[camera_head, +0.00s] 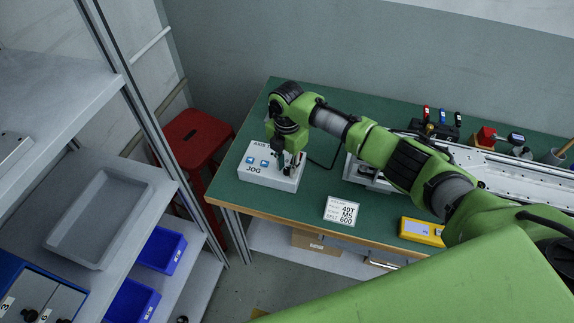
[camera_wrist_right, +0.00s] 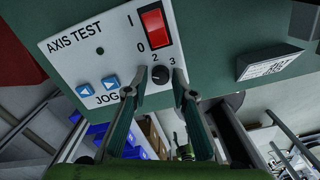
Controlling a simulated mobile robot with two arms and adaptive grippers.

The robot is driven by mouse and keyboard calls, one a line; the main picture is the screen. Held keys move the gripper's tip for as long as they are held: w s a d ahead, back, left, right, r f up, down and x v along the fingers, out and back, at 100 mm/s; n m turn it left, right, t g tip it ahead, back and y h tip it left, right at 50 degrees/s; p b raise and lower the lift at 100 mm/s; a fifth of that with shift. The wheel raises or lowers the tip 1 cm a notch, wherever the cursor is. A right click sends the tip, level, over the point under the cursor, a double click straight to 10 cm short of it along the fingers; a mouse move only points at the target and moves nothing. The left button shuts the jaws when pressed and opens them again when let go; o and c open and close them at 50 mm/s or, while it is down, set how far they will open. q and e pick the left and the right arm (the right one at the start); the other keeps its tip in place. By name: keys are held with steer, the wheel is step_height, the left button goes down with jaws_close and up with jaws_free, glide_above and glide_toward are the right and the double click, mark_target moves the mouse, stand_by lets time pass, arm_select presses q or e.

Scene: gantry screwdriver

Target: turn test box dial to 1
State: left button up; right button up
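The white test box (camera_head: 272,182) stands on the left end of the green bench. In the right wrist view its panel (camera_wrist_right: 75,60) reads AXIS TEST and carries a black dial (camera_wrist_right: 160,74), with 2 and 3 printed above it. I cannot make out the dial's setting or the 1 mark. My right gripper (camera_head: 289,168) is over the box. In the right wrist view my right gripper (camera_wrist_right: 154,88) is open, with one fingertip on each side of the dial and gaps showing. My left gripper is not in view.
A red rocker switch (camera_wrist_right: 152,25) sits above the dial, and blue JOG buttons (camera_wrist_right: 97,86) lie left. A label card (camera_head: 342,211) and yellow device (camera_head: 421,232) lie on the bench (camera_head: 300,212). A red stool (camera_head: 196,137) and a shelf rack stand left.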

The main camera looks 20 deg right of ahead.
mark_target(287, 169)
step_height(287, 169, up, 12)
stand_by(0.5)
stand_by(0.3)
